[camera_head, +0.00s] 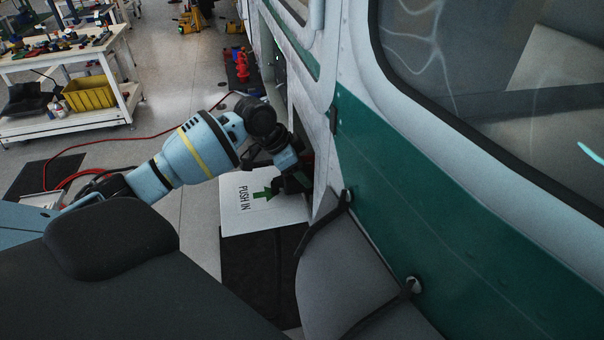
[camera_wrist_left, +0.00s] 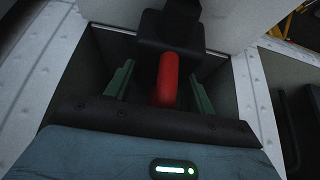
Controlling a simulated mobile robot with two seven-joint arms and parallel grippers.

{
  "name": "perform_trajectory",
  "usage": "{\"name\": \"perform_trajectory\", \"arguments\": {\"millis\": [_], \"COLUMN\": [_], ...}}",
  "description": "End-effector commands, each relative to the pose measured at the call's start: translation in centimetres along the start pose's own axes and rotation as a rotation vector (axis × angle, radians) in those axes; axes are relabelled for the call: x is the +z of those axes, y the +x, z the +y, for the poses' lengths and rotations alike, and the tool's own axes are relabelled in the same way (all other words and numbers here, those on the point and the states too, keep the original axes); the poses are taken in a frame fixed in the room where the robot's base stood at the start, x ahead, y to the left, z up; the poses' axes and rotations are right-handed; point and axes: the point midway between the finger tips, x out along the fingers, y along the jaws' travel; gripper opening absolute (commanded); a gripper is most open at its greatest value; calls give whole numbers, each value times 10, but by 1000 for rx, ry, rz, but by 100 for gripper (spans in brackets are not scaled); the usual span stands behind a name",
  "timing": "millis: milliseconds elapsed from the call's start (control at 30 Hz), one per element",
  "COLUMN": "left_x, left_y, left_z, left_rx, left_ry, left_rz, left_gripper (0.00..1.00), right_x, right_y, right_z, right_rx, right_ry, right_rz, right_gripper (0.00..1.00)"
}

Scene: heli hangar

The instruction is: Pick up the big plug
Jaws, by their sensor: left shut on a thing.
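The big plug is a black block (camera_wrist_left: 172,30) with a red handle (camera_wrist_left: 167,80), in the upper middle of the left wrist view. It sits at an open recess in the helicopter's side. My left gripper (camera_wrist_left: 160,88) has its green fingers on either side of the red handle and is shut on it. In the head view my left gripper (camera_head: 290,182) reaches to the opening beside the hatch panel, and the plug is mostly hidden there. Whether the plug is seated in a socket cannot be told. My right gripper is not in view.
The open white hatch panel (camera_head: 262,202) marked "PUSH IN" with a green arrow lies below my gripper. The green and white helicopter side (camera_head: 430,190) fills the right. A red cable (camera_head: 150,137) crosses the floor. A white workbench (camera_head: 60,120) with a yellow bin (camera_head: 89,93) stands at left.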

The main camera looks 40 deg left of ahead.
Motion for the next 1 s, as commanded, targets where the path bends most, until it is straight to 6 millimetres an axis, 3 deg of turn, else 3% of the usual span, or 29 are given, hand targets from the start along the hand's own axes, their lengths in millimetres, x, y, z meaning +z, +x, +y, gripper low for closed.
{"name": "perform_trajectory", "arguments": {"millis": [167,700,1000], "left_x": [-12,92,111], "left_y": [-25,-92,-108], "left_z": [-2,-38,-46], "left_rx": [-5,-2,-2], "left_ry": [1,-2,1], "left_rz": [4,-4,2], "left_gripper": [17,17,17], "right_x": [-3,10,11], "right_y": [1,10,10], "right_z": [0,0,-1], "right_rx": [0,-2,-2], "right_ry": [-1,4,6], "right_rz": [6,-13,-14], "right_gripper": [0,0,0]}}
